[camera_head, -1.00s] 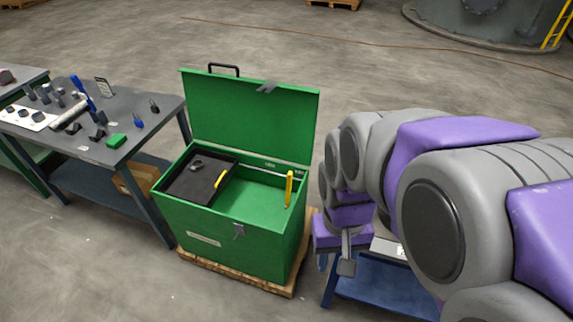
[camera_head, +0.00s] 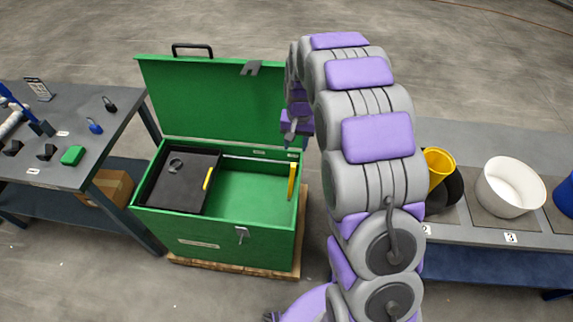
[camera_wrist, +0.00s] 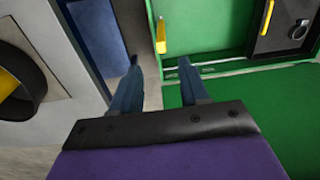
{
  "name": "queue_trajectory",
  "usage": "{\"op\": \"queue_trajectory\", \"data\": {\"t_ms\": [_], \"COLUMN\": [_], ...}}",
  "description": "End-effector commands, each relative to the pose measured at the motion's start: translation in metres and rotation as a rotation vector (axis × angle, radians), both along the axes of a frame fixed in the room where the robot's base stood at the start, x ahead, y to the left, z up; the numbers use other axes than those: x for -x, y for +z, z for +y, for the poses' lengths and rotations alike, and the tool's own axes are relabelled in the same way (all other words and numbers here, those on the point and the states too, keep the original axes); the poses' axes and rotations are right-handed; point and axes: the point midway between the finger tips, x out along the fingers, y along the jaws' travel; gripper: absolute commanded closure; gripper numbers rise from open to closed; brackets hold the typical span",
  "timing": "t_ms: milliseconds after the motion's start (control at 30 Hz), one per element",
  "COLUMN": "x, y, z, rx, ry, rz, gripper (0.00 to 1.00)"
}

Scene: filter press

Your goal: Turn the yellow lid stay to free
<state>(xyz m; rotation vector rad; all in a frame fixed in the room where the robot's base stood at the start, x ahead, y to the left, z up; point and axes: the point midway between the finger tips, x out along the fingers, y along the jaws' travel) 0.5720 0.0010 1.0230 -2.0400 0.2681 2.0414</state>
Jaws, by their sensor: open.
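The yellow lid stay (camera_head: 292,180) stands upright at the right inner side of the open green chest (camera_head: 215,248). In the wrist view the stay (camera_wrist: 161,37) lies ahead of my fingers, a little left of the right fingertip and apart from both. My gripper (camera_wrist: 160,66) is open and empty, over the gap beside the chest's right side. The raised green lid (camera_head: 215,105) is at the chest's back; part of it also shows in the wrist view (camera_wrist: 235,125).
A black tray (camera_head: 165,192) with a yellow handle fills the chest's left part. A grey table with padlocks (camera_head: 70,110) stands left. A grey bench (camera_head: 455,236) with a yellow cup (camera_head: 437,165) and white bucket (camera_head: 510,187) stands right, behind my arm.

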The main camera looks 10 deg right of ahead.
Motion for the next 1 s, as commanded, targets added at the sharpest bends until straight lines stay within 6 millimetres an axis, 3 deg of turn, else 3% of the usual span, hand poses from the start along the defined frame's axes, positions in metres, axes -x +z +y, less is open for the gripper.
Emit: {"op": "queue_trajectory", "data": {"t_ms": [367, 1000], "x": [-0.012, -0.014], "y": [-0.034, -0.156], "z": [-0.005, 0.004], "rx": [-0.007, -0.004], "ry": [-0.013, -0.012], "rz": [-0.004, -0.005], "gripper": [0.55, 0.55]}}
